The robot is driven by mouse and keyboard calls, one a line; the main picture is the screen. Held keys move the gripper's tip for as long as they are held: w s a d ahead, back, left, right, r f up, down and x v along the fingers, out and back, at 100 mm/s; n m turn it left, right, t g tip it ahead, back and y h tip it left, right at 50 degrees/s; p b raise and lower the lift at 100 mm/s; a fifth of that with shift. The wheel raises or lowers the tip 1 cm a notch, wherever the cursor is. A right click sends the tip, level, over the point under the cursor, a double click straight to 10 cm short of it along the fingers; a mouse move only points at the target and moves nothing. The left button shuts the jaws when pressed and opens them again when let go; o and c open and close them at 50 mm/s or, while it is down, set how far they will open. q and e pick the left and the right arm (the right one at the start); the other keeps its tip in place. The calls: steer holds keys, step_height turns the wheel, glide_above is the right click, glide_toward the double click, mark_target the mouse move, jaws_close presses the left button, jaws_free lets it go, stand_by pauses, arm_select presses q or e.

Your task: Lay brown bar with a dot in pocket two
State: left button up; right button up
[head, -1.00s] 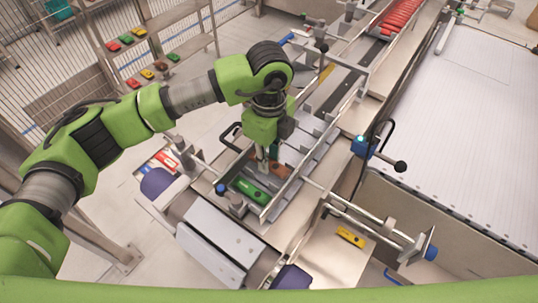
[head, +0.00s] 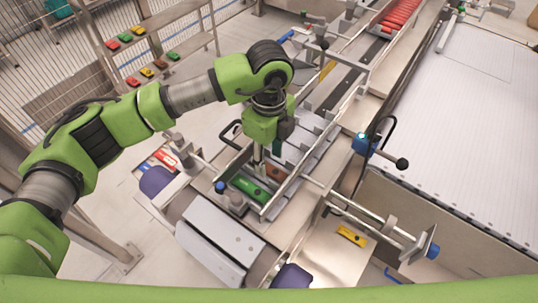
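The brown bar (head: 275,172) lies in a pocket of the grey pocketed tray (head: 312,160), partly hidden behind my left gripper's tool. Its dot is too small to make out. A green bar (head: 251,189) lies in the nearest pocket, in front of it. My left gripper (head: 258,158) points down just left of the brown bar's upper end. Its tip looks slightly apart from the bar, but I cannot tell whether it is open or shut. My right gripper is not in view.
A yellow bar (head: 351,236) lies on a metal plate at the lower right. Red bars (head: 398,17) line the far end of the conveyor. A shelf rack (head: 150,60) at the left holds several coloured bars.

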mark_target(269, 168)
arm_select(q)
steer(key=shift+r+p, duration=0.45)
steer(key=shift+r, duration=0.25)
steer(key=shift+w+r+b, duration=0.1)
steer(key=shift+r+b, duration=0.35)
steer(key=shift+b, duration=0.35)
step_height(269, 168, up, 11)
steer(key=b, duration=0.3)
steer(key=shift+f, duration=0.15)
steer(key=shift+s+f, duration=0.1)
steer(key=shift+s, duration=0.1)
